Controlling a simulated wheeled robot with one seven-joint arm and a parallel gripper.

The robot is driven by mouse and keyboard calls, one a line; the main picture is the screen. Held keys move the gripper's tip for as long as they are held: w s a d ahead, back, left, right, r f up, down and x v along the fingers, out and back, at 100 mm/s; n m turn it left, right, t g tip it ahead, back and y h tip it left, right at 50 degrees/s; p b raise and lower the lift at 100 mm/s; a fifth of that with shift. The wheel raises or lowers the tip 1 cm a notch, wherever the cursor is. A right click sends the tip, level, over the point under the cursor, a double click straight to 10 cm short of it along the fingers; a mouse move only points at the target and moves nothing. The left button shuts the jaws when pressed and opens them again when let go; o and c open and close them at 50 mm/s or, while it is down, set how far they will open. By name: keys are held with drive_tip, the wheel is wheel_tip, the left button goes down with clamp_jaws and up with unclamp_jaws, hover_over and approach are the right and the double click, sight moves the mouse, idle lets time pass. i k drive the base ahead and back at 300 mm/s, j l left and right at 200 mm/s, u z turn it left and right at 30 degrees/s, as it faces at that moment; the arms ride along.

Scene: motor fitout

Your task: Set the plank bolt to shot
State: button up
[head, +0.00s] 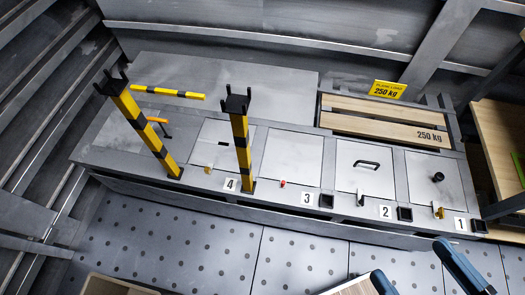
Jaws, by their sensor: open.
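Two wooden planks (372,106) lie in a dark frame at the back right of the long grey bench; the front one is marked "250 kg". I cannot make out the plank bolt or its position; small dark fittings (440,101) show at the right end of the frame. Two dark blue parts at the lower right edge appear to be the fingers of my gripper (409,258). They stand wide apart with nothing visible between them, in front of the bench and well away from the planks.
The bench (300,215) has numbered hatch panels, one with a black handle (366,164). Two yellow-black posts (145,133) (240,138) rise at its left, near a striped bar (168,91) and an orange handle (157,120). A yellow sign (387,89) stands behind the planks. Studded floor (200,250) is open in front.

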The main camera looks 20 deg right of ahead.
sight(465, 138)
drive_tip(key=z, duration=1.6)
